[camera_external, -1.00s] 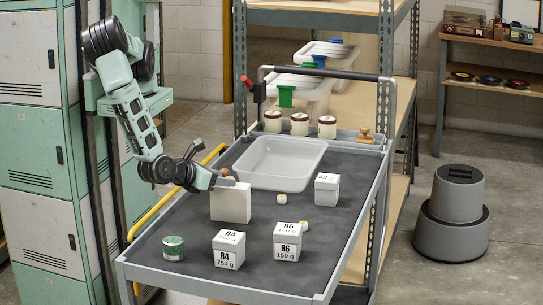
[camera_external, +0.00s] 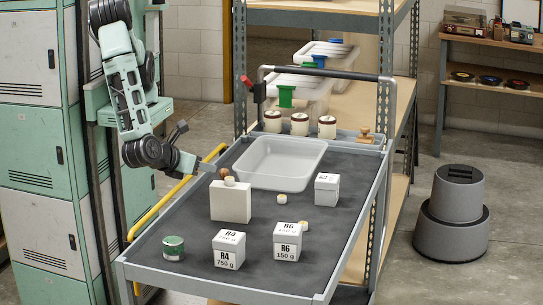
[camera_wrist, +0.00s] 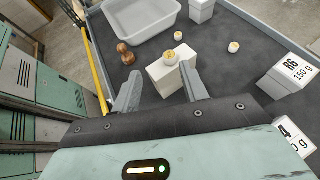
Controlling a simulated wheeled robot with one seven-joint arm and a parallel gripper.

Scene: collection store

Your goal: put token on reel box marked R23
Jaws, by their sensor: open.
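A small cream disc-like token (camera_external: 229,181) rests on top of a white box (camera_external: 230,203) whose visible face has no readable mark. In the wrist view the token (camera_wrist: 170,57) sits on that box (camera_wrist: 164,74), ahead of my fingers. Two similar tokens lie on the cart mat, one (camera_external: 282,199) behind and one (camera_external: 303,226) beside the R6 box (camera_external: 287,242). The R4 box (camera_external: 229,250) stands at the front. Another white box (camera_external: 327,188) at the right has a mark too small to read. My gripper (camera_external: 200,166) is open and empty, left of and above the token's box.
A pale tray (camera_external: 281,182) fills the cart's back middle. A brown wooden knobbed object (camera_wrist: 125,54) stands between it and the token's box. A green tin (camera_external: 174,248) is at the front left. Jars (camera_external: 300,124) line the back; a yellow rail (camera_external: 175,207) runs along the left.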

